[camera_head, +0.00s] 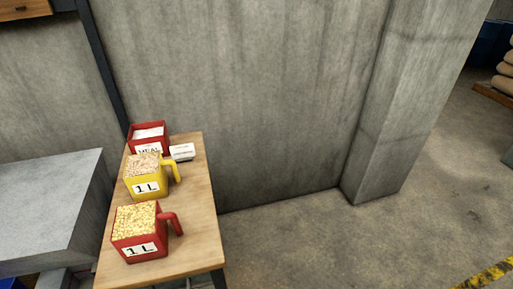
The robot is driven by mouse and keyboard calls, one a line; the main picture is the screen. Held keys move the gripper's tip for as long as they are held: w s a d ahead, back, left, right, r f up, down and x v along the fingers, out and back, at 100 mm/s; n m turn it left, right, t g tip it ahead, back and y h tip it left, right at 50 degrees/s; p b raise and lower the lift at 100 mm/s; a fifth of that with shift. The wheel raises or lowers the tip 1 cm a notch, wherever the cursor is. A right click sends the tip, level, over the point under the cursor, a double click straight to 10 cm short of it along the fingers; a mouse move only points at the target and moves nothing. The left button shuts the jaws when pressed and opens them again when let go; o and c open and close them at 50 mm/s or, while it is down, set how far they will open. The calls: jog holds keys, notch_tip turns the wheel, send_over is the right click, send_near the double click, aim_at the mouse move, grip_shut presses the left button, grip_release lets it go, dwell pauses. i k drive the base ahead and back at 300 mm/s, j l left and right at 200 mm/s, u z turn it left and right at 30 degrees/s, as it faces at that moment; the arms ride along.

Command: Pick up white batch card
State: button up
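The white batch card (182,152) is a small white piece with dark print, too small to read. It is on the wooden table (196,228) near its far end, just right of the red box marked MEAL (148,138) and behind the yellow measure's handle. I cannot tell whether it lies flat or leans. My gripper is not in view.
A yellow 1 L measure (145,186) and a red 1 L measure (142,247), both filled with grain, stand on the table with handles to the right. A grey block (50,195) is at left. A concrete wall (250,100) and pillar (400,110) stand behind.

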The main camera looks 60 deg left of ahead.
aim_at(184, 153)
jog(key=i+u, duration=0.15)
jog(key=i, duration=0.3)
jog(key=i+l+u, duration=0.2)
jog(key=i, duration=0.3)
jog(key=i+l+u, duration=0.15)
jog(key=i, duration=0.3)
jog(key=i+j+u, duration=0.15)
jog(key=i+u, duration=0.15)
jog(key=u, duration=0.15)
jog(key=i+u, duration=0.3)
jog(key=u, duration=0.2)
jog(key=i+u, duration=0.3)
jog(key=u, duration=0.15)
jog(key=i+l+u, duration=0.15)
jog(key=u, duration=0.35)
jog(key=i+u, duration=0.35)
jog(key=i+l+u, duration=0.1)
jog(key=i+u, duration=0.3)
